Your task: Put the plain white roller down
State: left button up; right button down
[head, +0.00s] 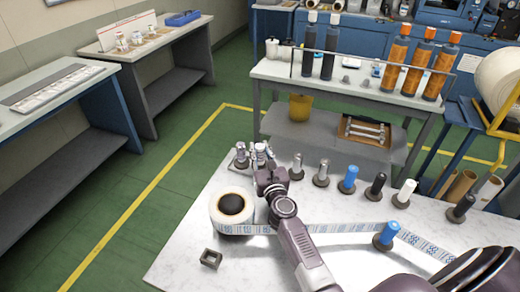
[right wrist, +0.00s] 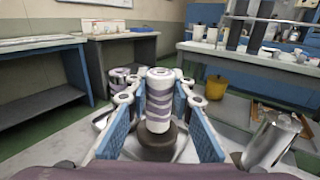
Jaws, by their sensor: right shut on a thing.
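My right gripper (head: 262,158) is at the far left edge of the white marble-look table. In the right wrist view, its blue-padded fingers (right wrist: 158,125) are shut on a white roller with grey-purple bands (right wrist: 158,85). This banded roller is upright, at or just above a dark round base (right wrist: 157,142); I cannot tell whether it touches. A plain white roller (head: 405,191) stands upright on a dark base at the right of the row, apart from my gripper. My left gripper is not in view.
Another banded roller (head: 240,151) stands just left of my gripper. A metallic roller (head: 297,166) is close on the right, with grey, blue and black ones further along. A large white roll (head: 220,213) feeds a printed web (head: 345,227) past a blue roller (head: 388,233).

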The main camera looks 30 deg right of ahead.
jog(key=shift+w+f+b, duration=0.15)
jog(key=shift+f+b, duration=0.3)
jog(key=shift+f, duration=0.05)
jog(key=shift+r, duration=0.1)
jog(key=c, duration=2.1)
grip_release()
jog(key=shift+f, duration=0.45)
jog(key=o, duration=0.4)
jog(key=shift+s+r, duration=0.1)
jog(key=shift+s, duration=0.15)
jog(key=v, duration=1)
jog(key=shift+s+a, duration=0.1)
jog(key=shift+s, duration=0.1)
jog(key=shift+v, duration=0.8)
